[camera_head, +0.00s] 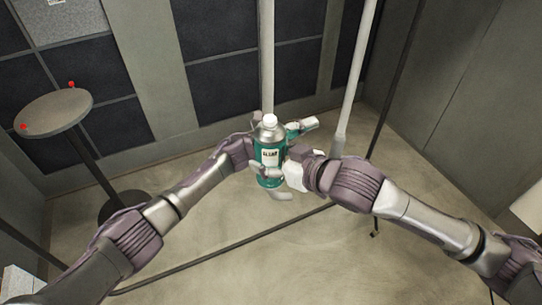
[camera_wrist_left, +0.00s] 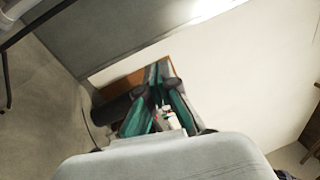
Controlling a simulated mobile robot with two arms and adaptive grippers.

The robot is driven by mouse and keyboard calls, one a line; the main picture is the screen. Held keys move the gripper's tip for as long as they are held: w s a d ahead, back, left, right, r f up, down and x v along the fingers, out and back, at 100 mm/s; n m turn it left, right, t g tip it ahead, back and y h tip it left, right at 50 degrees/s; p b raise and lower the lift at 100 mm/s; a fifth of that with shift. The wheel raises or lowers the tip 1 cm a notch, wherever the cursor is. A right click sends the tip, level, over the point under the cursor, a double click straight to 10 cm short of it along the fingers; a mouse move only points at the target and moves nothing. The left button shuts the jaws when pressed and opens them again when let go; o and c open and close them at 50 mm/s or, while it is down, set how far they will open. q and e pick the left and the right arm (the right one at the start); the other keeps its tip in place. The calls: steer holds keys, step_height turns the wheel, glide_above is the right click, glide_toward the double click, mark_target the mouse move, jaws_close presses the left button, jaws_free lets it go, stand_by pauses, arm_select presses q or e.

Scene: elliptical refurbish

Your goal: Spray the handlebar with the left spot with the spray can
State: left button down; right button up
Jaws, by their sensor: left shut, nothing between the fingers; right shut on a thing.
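A green spray can (camera_head: 270,157) with a white cap and a label is held upright in the middle of the head view. My right gripper (camera_head: 284,172), whose arm comes in from the right, is shut on the can. My left gripper (camera_head: 302,127) is shut and empty, just behind and to the right of the can. Its green fingers also show in the left wrist view (camera_wrist_left: 160,98). Two pale upright bars, one behind the can (camera_head: 267,60) and one to its right (camera_head: 351,85), may be the handlebars. I cannot make out a spot on either.
A round grey table (camera_head: 55,112) with two small red things on its edge stands at the left. A dark bar (camera_head: 225,248) runs low across the floor. A thin dark rod (camera_head: 396,75) stands at the right. Grey walls close the back and right side.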

arm_select(q)
steer(key=s+d+r+m+g+y, duration=0.35)
steer(key=s+r+m+g, duration=0.25)
steer(key=r+m, duration=0.4)
steer(key=s+d+r+m+g+y, duration=0.2)
steer(key=s+r+m+g+y, duration=0.35)
steer(key=m, duration=0.65)
step_height(320, 180, up, 9)
steer(key=m+t+y, duration=0.4)
steer(key=m+y, duration=0.2)
steer(key=y, duration=0.3)
glide_above(270, 117)
steer(key=shift+f, duration=3.1)
steer(key=shift+f, duration=0.15)
steer(key=shift+f, duration=1.3)
steer(key=shift+r, duration=0.1)
